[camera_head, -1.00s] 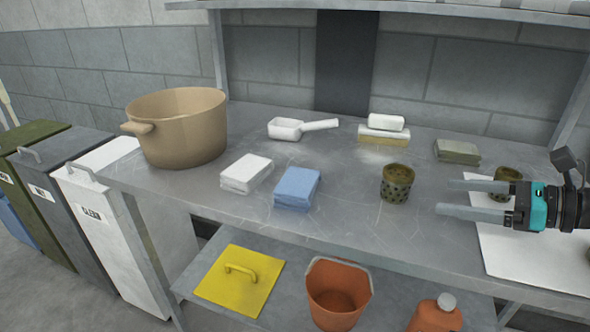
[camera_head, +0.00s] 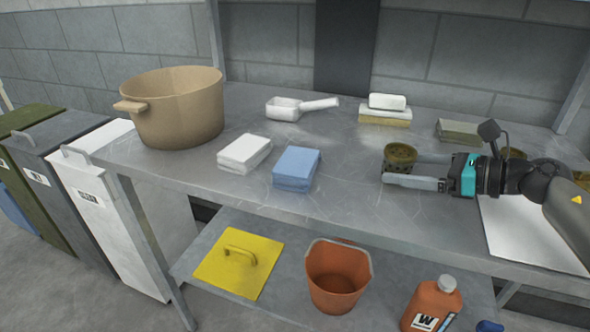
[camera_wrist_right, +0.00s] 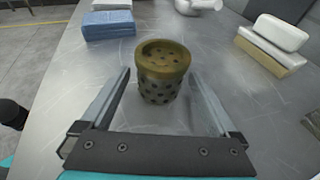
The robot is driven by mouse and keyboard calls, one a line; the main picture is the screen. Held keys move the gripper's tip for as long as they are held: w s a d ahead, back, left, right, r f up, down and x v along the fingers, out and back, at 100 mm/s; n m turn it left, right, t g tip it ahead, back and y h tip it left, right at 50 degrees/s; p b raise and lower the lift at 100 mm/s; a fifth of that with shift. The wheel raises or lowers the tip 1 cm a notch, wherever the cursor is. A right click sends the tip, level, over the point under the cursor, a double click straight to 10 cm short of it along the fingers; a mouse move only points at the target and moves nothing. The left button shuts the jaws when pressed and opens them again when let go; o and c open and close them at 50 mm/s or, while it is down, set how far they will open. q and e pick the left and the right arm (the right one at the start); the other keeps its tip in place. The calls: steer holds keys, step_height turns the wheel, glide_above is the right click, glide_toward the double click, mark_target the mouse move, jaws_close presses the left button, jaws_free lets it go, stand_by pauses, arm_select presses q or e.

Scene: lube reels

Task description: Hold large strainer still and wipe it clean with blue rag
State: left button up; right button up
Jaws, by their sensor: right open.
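A brownish, perforated cylindrical strainer (camera_head: 400,157) stands upright on the metal table, right of centre. My right gripper (camera_head: 402,169) reaches in from the right, open, with one finger on each side of this strainer. In the right wrist view the strainer (camera_wrist_right: 162,72) sits between the fingertips, with gaps visible on both sides. A second similar strainer (camera_head: 514,153) is mostly hidden behind my right arm. The folded blue rag (camera_head: 297,168) lies on the table left of the strainer; it also shows in the wrist view (camera_wrist_right: 108,25). My left gripper is not in view.
White folded rags (camera_head: 244,153) lie beside the blue one. A beige pot (camera_head: 172,112), white scoop (camera_head: 284,109), sponge with a white block (camera_head: 385,116) and grey-green pad (camera_head: 460,131) stand around. A white sheet (camera_head: 520,240) lies front right. An orange bucket (camera_head: 337,280) stands on the lower shelf.

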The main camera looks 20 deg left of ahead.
steer(key=shift+w+a+f, duration=0.1)
steer(key=shift+a, duration=0.2)
steer(key=c, duration=1)
stand_by(0.4)
